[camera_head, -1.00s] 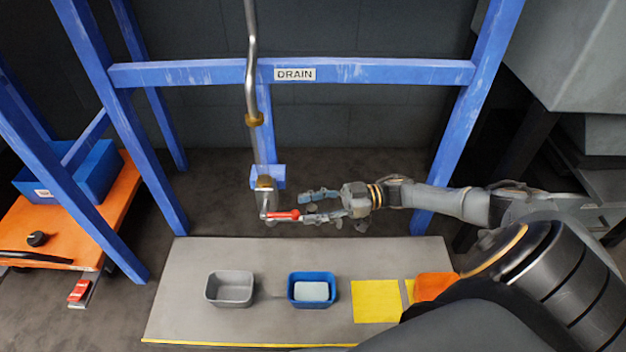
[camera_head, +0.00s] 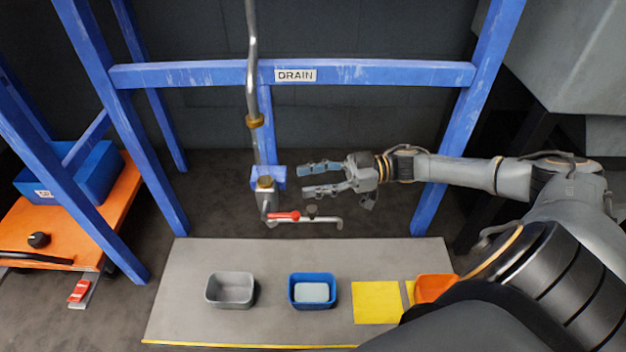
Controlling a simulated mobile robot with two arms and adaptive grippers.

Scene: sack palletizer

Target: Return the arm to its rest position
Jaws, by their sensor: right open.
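My right gripper (camera_head: 304,180) is open and empty. It points left, a little above and to the right of the valve's red handle (camera_head: 285,216), and looks apart from it. My right arm comes in from the right side. The drain pipe (camera_head: 252,75) hangs down through the blue frame (camera_head: 205,73) to the valve, whose thin spout reaches right. My left gripper is not in view.
A grey table (camera_head: 190,260) below holds a grey bin (camera_head: 230,289), a blue bin (camera_head: 312,277) with a pale block inside, a yellow sheet (camera_head: 375,302) and an orange item (camera_head: 435,288). An orange cart (camera_head: 90,235) with a blue crate (camera_head: 90,180) stands left.

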